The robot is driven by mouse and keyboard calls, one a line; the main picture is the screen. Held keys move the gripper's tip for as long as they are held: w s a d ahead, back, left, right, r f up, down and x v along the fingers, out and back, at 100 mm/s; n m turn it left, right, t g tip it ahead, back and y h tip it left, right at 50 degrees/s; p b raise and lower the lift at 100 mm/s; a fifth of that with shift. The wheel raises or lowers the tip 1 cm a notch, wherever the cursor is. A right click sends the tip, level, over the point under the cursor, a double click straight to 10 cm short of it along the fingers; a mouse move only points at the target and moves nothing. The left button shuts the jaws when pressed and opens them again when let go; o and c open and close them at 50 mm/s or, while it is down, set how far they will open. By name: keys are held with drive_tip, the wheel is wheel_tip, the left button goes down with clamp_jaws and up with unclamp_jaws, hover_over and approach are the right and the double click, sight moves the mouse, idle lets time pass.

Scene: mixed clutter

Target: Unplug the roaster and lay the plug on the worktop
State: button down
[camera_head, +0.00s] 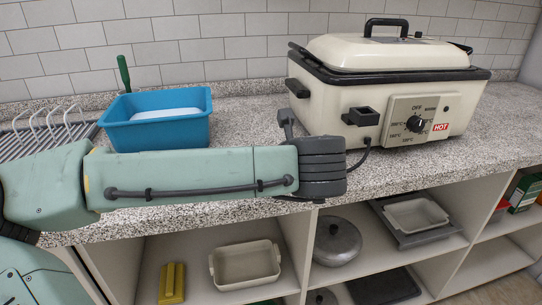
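The cream roaster (325,92) stands on the speckled worktop (480,160) at the right, with its domed lid on. A black block (361,116) sits on its front, left of the control dial. I cannot tell whether this block is the plug, its socket or both. A black cord (366,146) shows below it, curving down and left until it is hidden behind my wrist. My gripper (288,124) is left of the roaster's front. Only a dark part of it seems to show above my wrist. Its fingertips and anything between them are hidden.
A blue tub (155,138) with white contents and a green-handled tool (123,73) stand at the left, near a wire rack (50,125). Shelves below hold a pale dish (245,281), a lidded pot (337,242) and trays. Bare worktop lies at front right.

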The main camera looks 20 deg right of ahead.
drive_tip(key=shift+f, duration=0.1)
drive_tip(key=c, duration=1.3)
unclamp_jaws()
drive_tip(key=v, duration=1.2)
